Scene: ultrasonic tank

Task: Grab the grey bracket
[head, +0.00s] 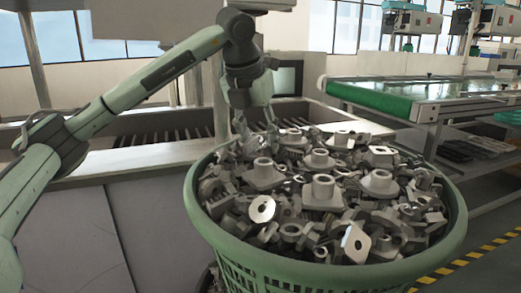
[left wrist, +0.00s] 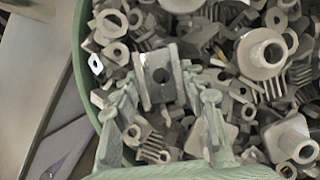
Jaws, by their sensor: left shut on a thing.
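A grey bracket (left wrist: 160,72) with upright side plates and a round hole in its middle sits between the fingertips in the left wrist view. My left gripper (left wrist: 158,92) is shut on it, with one finger at each side. In the head view my left gripper (head: 243,132) points down at the far left part of the heap in the basket. There the held bracket is hard to tell from the grey parts around it. I cannot tell whether it still touches the heap. My right gripper is not in view.
A green basket (head: 334,276) is heaped with many grey metal parts (head: 322,192). Behind it stands a grey tank or counter (head: 130,160) with slats. A green conveyor (head: 375,102) runs at the back right. Yellow-black tape (head: 470,258) marks the floor at right.

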